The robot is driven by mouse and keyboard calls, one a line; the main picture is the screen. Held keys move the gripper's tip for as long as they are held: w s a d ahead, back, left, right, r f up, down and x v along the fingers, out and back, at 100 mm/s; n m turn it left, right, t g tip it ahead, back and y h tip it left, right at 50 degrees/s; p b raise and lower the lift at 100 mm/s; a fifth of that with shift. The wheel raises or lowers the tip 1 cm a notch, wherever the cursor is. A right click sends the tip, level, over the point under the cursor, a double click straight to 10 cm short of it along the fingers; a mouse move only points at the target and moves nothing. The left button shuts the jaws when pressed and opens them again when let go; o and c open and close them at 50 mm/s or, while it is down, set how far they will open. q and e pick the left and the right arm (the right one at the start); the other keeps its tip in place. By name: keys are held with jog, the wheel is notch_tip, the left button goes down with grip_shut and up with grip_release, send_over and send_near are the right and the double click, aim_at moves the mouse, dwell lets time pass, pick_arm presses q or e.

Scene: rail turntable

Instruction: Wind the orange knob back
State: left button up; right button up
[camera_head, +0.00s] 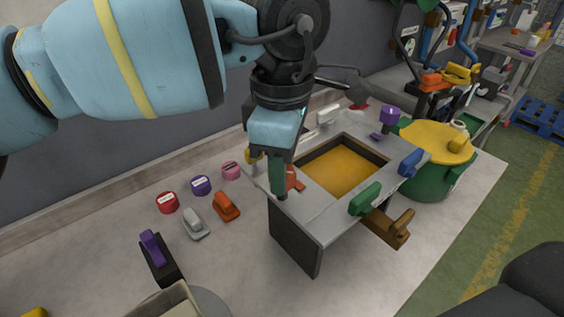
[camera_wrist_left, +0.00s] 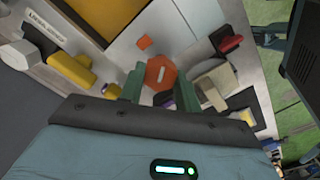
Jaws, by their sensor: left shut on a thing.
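The orange knob (camera_head: 293,180) sits at the left corner of the grey raised panel (camera_head: 322,222). In the head view it is mostly hidden behind my left gripper (camera_head: 279,190), which points down at it. In the left wrist view the knob (camera_wrist_left: 161,73) looks many-sided with a pale mark on top. It lies between the green fingertips of my left gripper (camera_wrist_left: 160,88), which is shut on it. The exact finger contact is partly hidden. My right gripper is not in view.
The panel has an orange-floored square opening, with a green handle (camera_head: 365,199), a blue handle (camera_head: 411,163) and a purple knob (camera_head: 390,115) around it. Red (camera_head: 167,203), purple and pink buttons, and grey and orange (camera_head: 226,206) switches, stand left. A yellow-topped green drum (camera_head: 437,142) stands right.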

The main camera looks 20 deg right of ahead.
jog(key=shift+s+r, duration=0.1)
pick_arm(q)
jog(key=shift+r+n+p, duration=0.1)
jog(key=shift+n+p, duration=0.2)
jog(key=shift+n, duration=0.1)
jog(key=shift+r+n+p, duration=0.1)
jog(key=shift+n+p, duration=0.3)
jog(key=shift+n, duration=0.2)
jog(key=n+p, duration=0.2)
jog(key=n, duration=0.2)
jog(key=n+p, duration=0.1)
jog(key=n, duration=0.1)
jog(key=shift+n+p, duration=0.3)
jog(key=shift+p, duration=0.1)
jog(key=shift+n, duration=0.4)
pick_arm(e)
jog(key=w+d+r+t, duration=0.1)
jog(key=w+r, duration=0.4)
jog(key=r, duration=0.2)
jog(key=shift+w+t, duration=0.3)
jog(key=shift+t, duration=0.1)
pick_arm(q)
jog(key=shift+f, duration=0.2)
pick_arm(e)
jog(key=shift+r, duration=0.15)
pick_arm(q)
jog(key=o, duration=1)
jog(key=shift+r, duration=0.15)
